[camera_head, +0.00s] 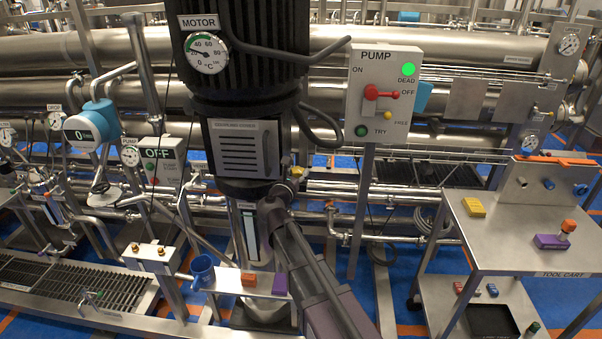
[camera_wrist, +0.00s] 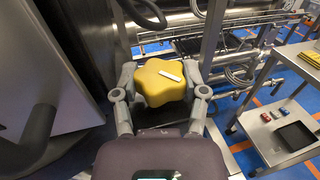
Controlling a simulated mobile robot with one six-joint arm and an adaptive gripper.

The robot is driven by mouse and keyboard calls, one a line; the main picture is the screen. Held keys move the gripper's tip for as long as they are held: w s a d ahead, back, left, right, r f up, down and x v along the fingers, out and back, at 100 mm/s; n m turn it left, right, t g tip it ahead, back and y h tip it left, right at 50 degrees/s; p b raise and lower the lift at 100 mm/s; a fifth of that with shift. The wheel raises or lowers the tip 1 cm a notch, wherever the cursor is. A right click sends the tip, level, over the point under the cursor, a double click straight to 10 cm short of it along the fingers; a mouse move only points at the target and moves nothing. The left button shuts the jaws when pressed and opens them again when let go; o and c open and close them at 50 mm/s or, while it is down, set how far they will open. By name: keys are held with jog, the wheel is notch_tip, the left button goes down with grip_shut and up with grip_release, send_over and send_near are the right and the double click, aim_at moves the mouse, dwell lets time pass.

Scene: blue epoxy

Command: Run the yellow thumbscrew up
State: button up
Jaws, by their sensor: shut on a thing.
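The yellow thumbscrew (camera_wrist: 160,84) is a lobed knob with a white bar mark on its top face. It fills the middle of the wrist view. My gripper (camera_wrist: 160,78) has one finger on each side of it and is shut on it. In the head view my gripper (camera_head: 288,186) is at the right side of the motor's lower housing, by a slatted grey guard panel (camera_head: 243,148). A small bit of yellow (camera_head: 296,171) shows there; most of the thumbscrew is hidden. The screw's shaft is not visible.
The dark motor (camera_head: 240,60) stands close to the left of my gripper. The pump switch box (camera_head: 383,95) on its post is to the right. A tool cart (camera_head: 520,235) stands further right.

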aim_at(295, 175)
jog(key=shift+w+m+g+h, duration=0.15)
jog(key=shift+m+g+h, duration=0.25)
jog(key=shift+m+h, duration=0.5)
jog(key=shift+h, duration=0.3)
jog(key=o, duration=1.2)
jog(key=shift+c, duration=0.2)
jog(key=v, duration=0.8)
jog(key=shift+d, duration=0.15)
